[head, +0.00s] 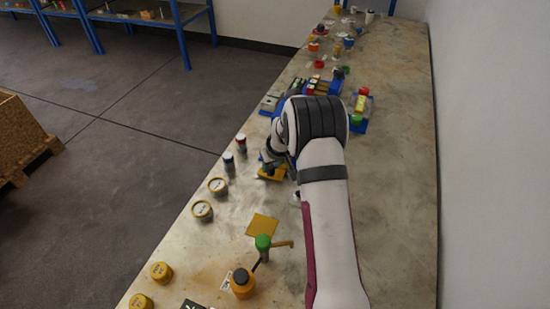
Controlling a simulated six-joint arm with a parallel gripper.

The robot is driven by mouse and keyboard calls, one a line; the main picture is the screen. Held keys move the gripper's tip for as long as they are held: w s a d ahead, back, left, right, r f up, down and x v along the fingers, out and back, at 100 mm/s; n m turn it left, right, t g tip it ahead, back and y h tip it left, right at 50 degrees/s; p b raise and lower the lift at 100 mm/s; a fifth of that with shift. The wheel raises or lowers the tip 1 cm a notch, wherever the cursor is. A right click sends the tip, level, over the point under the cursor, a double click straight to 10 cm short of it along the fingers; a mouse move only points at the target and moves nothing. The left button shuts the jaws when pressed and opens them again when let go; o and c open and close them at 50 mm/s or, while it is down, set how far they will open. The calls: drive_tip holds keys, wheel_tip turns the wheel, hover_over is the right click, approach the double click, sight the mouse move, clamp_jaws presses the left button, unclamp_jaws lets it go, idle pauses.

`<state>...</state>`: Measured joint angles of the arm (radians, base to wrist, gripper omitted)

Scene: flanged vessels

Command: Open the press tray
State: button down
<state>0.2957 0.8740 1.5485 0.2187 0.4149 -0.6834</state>
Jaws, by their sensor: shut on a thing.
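My gripper (271,160) is partly hidden behind my own wrist, low over the bench's left half. It is shut on a yellow piece (270,175), of which only the lower edge shows. I cannot tell for sure whether this piece is the press tray or its handle. The fingertips and the contact are too small to make out. A flat yellow plate (262,225) lies on the bench nearer the camera, apart from the gripper.
The long bench (390,180) has a wall on its right. Round gauges (202,210) and small cylinders (228,160) line its left edge. A green-topped valve (263,242) and an orange flask (242,283) stand in front. Blue-based fixtures (359,125) stand beyond the arm.

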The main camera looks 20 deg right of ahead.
drive_tip(key=s+a, duration=0.6)
drive_tip(key=c, duration=0.6)
unclamp_jaws()
drive_tip(key=v, duration=1.5)
drive_tip(key=shift+r, duration=0.4)
